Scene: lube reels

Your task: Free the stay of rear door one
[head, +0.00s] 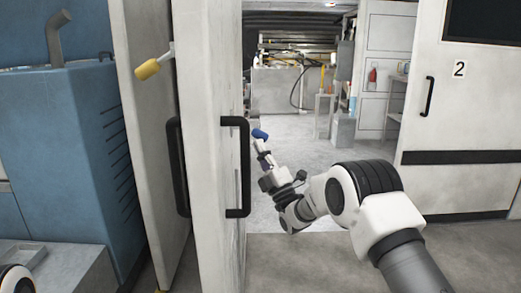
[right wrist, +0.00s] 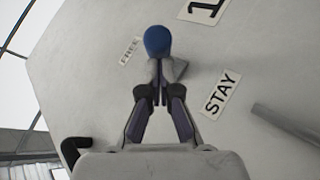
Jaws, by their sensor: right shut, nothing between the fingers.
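The stay lever has a blue knob (head: 260,134) and stands at the right side of the open door (head: 207,60). In the right wrist view the blue knob (right wrist: 158,40) is seen in front of a pale panel with a "FREE" label (right wrist: 130,50), a "STAY" label (right wrist: 216,94) and a "1". My right gripper (head: 262,152) is shut and empty, right at the lever. Its fingertips (right wrist: 158,76) overlap the lever below the knob; whether they touch it I cannot tell. The fingers hide part of the lever. My left gripper is out of view.
A black handle (head: 244,165) is on the door. A yellow-knobbed lever (head: 147,69) is on the panel to its left. Door two (head: 466,110) stands at the right with its own handle. The floor between (head: 290,128) is open, with shelves and equipment behind.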

